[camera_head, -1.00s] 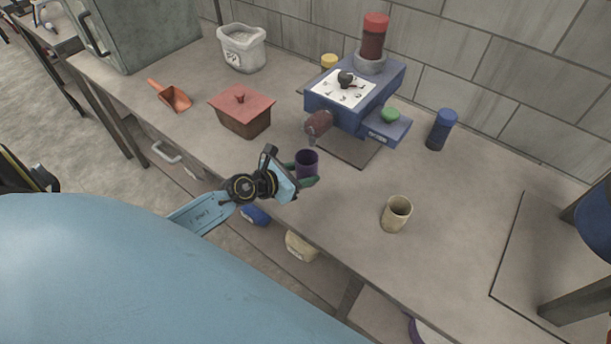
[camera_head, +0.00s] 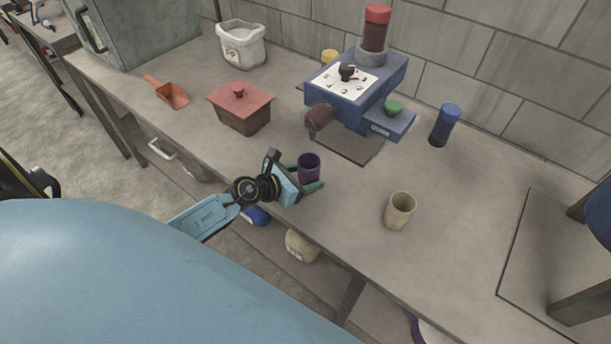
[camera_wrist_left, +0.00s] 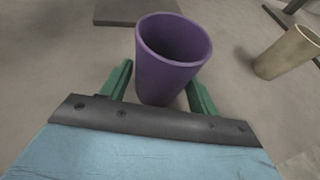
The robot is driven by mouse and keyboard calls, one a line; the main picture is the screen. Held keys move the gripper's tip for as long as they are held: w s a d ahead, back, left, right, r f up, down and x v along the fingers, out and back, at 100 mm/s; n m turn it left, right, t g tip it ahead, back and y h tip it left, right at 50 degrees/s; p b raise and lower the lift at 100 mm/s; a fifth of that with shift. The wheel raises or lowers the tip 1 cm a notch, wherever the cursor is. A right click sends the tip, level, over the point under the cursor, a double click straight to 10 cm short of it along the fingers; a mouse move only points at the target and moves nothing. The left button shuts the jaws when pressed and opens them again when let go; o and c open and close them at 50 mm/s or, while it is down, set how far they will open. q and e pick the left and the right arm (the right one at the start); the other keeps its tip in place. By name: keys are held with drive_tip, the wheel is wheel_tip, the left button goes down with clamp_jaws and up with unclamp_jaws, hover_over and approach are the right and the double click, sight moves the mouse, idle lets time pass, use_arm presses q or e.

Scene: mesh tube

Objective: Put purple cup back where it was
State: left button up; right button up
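The purple cup (camera_head: 309,168) stands upright on the counter, in front of the blue machine. In the left wrist view the cup (camera_wrist_left: 172,60) is seen from above and looks empty. My left gripper (camera_head: 307,177) is around it, with one green finger on each side. In the left wrist view a narrow gap shows between the fingers (camera_wrist_left: 162,85) and the cup wall, so the gripper looks open. The lower part of the cup is partly hidden by a finger in the head view. My right gripper is not in view.
A beige cup (camera_head: 399,211) stands to the right. The blue machine (camera_head: 358,95), with its dark mat (camera_head: 345,147), is behind the purple cup.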

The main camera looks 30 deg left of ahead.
use_arm(q)
drive_tip(key=shift+o, duration=0.3)
drive_tip(key=shift+r, duration=0.1)
drive_tip(key=shift+s+r, duration=0.1)
drive_tip(key=shift+r, duration=0.05)
drive_tip(key=p+v, duration=0.1)
drive_tip(key=v, duration=0.9)
drive_tip(key=shift+s, duration=0.2)
drive_tip(key=shift+s+a+r, duration=0.25)
drive_tip(key=shift+s, duration=0.3)
